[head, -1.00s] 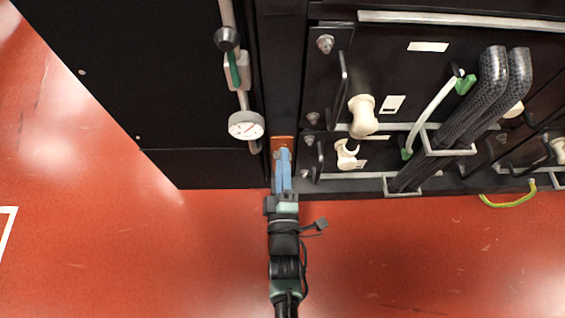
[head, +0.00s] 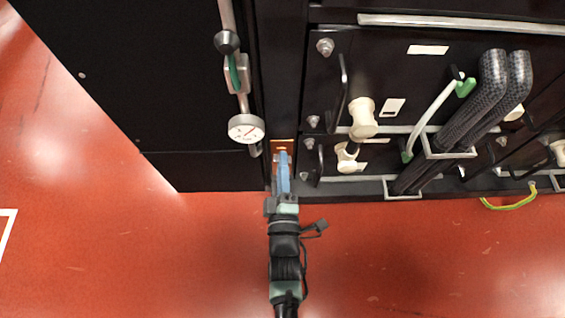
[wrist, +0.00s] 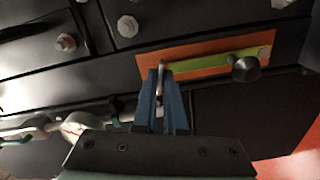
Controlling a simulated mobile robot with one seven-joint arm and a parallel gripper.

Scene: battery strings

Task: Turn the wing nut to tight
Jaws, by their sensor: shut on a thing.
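My gripper (head: 283,155) has blue fingers and points at an orange plate (head: 284,144) low on the black cabinet front. In the wrist view the blue fingertips (wrist: 161,75) are shut on a thin grey metal piece, the wing nut (wrist: 161,68), in front of the orange plate (wrist: 180,52). The fingers hide most of the nut, so its exact angle and how it seats on the plate cannot be told. In the head view the nut is hidden by my gripper.
A yellow-green strip (wrist: 215,61) and a black knob (wrist: 245,69) are on the plate, right of the fingers. A round gauge (head: 246,128) hangs left of my gripper. Cabinet handles (head: 342,95) and thick dark hoses (head: 480,105) are on the right. Red floor lies clear in front.

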